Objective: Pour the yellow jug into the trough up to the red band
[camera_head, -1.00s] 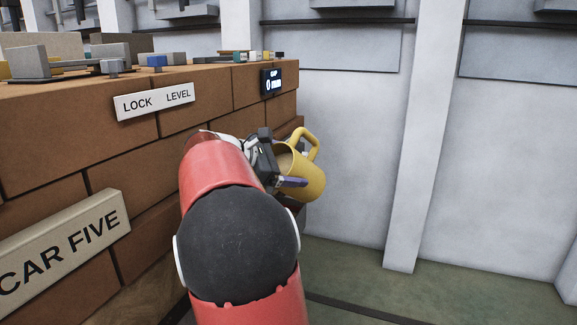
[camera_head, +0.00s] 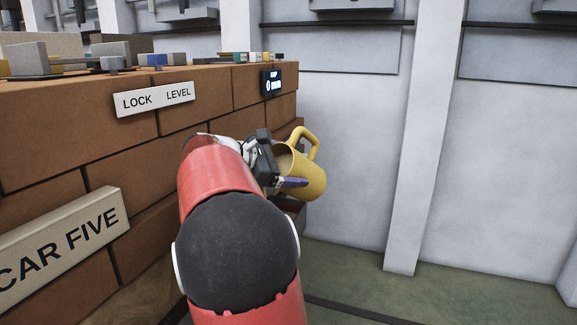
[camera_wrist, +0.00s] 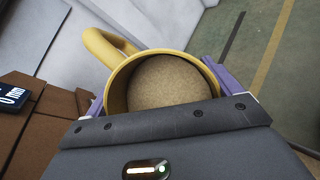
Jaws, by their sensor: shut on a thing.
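The yellow jug (camera_head: 311,176) is held at the end of my arm, beside the right end of the brick wall, tilted a little with its handle up. My gripper (camera_head: 290,181) is shut on it, its purple fingers on the jug's sides. In the wrist view the jug (camera_wrist: 122,80) is seen from above its mouth, with a tan, grainy-looking fill inside. My gripper's fingers (camera_wrist: 160,88) sit on both sides of it there.
A brick wall (camera_head: 75,115) fills the left, with a "LOCK LEVEL" plate (camera_head: 154,99), a "CAR FIVE" plate (camera_head: 62,235) and a small display (camera_head: 271,82) that seems to read 0 mm. Small blocks stand on top. Green floor (camera_head: 420,295) is clear at the right.

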